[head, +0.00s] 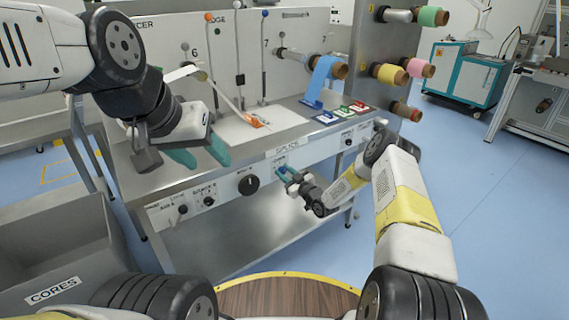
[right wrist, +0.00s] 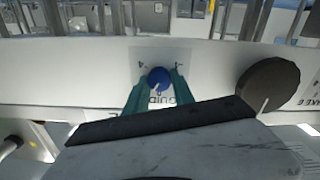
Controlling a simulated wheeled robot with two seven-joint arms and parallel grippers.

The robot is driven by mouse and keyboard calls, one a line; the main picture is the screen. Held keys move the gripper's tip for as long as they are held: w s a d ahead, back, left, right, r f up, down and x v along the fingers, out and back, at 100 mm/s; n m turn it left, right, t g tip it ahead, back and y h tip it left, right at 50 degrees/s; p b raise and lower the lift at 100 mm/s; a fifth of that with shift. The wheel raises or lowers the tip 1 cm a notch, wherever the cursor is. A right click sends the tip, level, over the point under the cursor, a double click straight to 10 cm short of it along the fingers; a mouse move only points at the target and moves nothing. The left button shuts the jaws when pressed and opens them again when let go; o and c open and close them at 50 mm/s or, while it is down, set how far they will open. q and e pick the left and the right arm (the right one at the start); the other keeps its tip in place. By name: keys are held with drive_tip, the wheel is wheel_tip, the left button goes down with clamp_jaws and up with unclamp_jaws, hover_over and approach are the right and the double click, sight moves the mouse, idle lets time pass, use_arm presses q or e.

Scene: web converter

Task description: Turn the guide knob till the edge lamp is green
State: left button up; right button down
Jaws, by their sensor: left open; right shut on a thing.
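The guide knob (right wrist: 158,78) is a small blue knob on the white front panel, with a pale mark at its lower left and a partly covered "guide" label below it. My right gripper (head: 286,174) has its teal fingers on either side of it and is shut on it. In the head view the fingers mostly hide the knob. My left gripper (head: 201,153) is open and empty, above the left part of the bench. I cannot make out the edge lamp; part of an "EDGE" label shows on the upright board behind.
A larger black knob (right wrist: 268,86) is right of the guide knob in the wrist view. The splice bench (head: 190,180) carries coloured blocks. Rolls (head: 390,74) stick out at the back right. A grey cores bin (head: 60,235) stands at the left.

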drive_tip(key=shift+m, duration=0.3)
drive_tip(key=shift+d+m, duration=0.1)
drive_tip(key=shift+m, duration=2.5)
drive_tip(key=c, duration=1.1)
unclamp_jaws()
drive_tip(key=shift+o, duration=0.2)
drive_tip(key=v, duration=0.7)
drive_tip(key=shift+s+d, duration=0.25)
